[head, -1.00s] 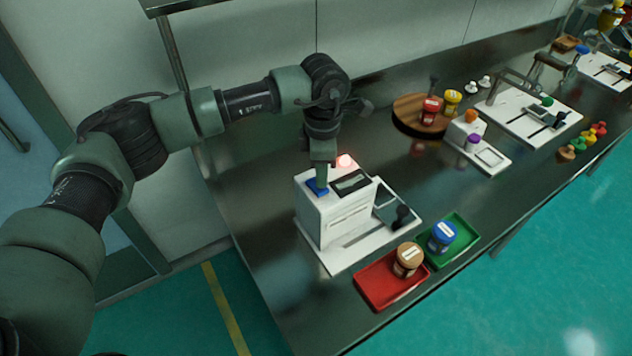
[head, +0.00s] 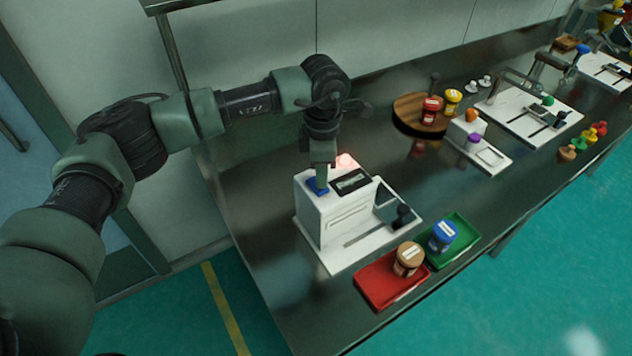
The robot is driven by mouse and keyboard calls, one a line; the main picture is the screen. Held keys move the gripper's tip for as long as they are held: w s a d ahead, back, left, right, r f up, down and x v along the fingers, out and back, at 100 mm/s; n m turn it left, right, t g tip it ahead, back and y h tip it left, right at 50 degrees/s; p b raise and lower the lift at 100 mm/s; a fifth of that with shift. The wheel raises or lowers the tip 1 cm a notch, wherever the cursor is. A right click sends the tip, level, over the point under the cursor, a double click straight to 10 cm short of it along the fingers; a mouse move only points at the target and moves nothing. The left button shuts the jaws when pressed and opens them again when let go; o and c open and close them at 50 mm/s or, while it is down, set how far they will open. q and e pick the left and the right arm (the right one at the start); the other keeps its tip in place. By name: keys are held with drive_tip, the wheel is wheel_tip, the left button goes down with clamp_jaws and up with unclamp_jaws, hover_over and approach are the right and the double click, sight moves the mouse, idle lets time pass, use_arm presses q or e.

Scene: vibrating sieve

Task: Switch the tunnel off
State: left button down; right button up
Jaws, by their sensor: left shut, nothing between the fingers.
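The tunnel, a white box-shaped machine (head: 325,214), stands on a white base plate near the left end of the steel table. On its top are a blue button (head: 315,187), a dark panel (head: 351,181) and a red lamp (head: 346,160) that glows. My left gripper (head: 321,184) is shut and empty. It points straight down with its tip at the blue button and seems to touch it. The gripper partly hides the button. My right gripper is not in view.
A red tray (head: 378,290) with a brown-lidded jar (head: 407,259) and a green tray (head: 462,252) with a blue-lidded jar (head: 442,236) lie in front of the machine. A round wooden board (head: 405,121) with jars stands farther back. Bare table lies between.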

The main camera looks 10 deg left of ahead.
use_arm(q)
drive_tip(key=shift+f+b, duration=0.55)
drive_tip(key=shift+f, duration=0.2)
drive_tip(key=shift+r, duration=0.1)
drive_tip(key=shift+r+p, duration=1.45)
drive_tip(key=shift+r, duration=2)
